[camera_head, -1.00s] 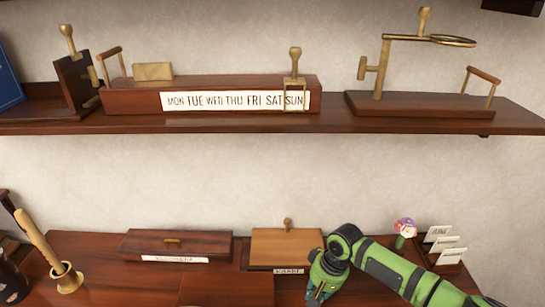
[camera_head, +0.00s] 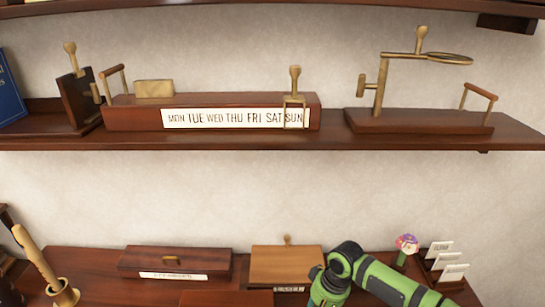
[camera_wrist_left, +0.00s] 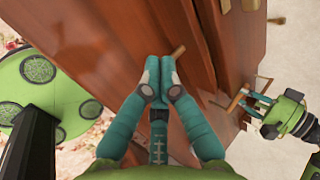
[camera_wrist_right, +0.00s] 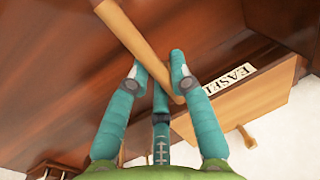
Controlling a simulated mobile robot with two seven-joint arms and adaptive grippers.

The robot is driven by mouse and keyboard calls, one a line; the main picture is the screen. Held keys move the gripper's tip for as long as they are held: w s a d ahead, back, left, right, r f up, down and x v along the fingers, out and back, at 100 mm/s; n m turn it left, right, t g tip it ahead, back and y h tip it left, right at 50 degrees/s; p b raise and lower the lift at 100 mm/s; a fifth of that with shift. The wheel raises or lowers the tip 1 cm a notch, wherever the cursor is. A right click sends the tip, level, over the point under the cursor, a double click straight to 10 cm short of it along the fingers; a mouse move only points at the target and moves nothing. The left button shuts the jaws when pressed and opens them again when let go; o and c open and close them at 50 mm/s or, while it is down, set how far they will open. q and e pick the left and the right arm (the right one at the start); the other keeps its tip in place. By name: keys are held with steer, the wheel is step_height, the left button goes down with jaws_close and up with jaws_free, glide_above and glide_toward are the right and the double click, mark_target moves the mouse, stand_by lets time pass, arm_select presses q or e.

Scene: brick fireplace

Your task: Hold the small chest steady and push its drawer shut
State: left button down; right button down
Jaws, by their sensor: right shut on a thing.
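A dark reddish wooden body with panels, seemingly the small chest (camera_wrist_left: 200,35), fills much of the left wrist view. In the head view only a dark wooden top (camera_head: 226,298) shows at the bottom edge; whether it is the chest I cannot tell. My left gripper (camera_wrist_left: 160,75) has its fingertips together against or just before the wood, beside a small wooden peg (camera_wrist_left: 178,52). My right gripper (camera_wrist_right: 158,72) is shut on a light wooden bar (camera_wrist_right: 135,40). It also shows in the left wrist view (camera_wrist_left: 258,100). How far the drawer stands out is unclear.
A tan board (camera_head: 287,264) with a label stands on the desk, left of my right arm. A long dark box (camera_head: 175,262) and a brass holder with a wooden stick (camera_head: 62,292) are farther left. A shelf (camera_head: 250,137) runs above. A card rack (camera_head: 445,265) is at right.

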arm_select(q)
steer(key=s, duration=1.1)
steer(key=shift+d, duration=0.2)
arm_select(e)
steer(key=shift+s+f, duration=0.15)
arm_select(q)
steer(key=shift+f, duration=0.1)
arm_select(e)
steer(key=c, duration=1)
jaws_free()
steer(key=shift+c, duration=0.2)
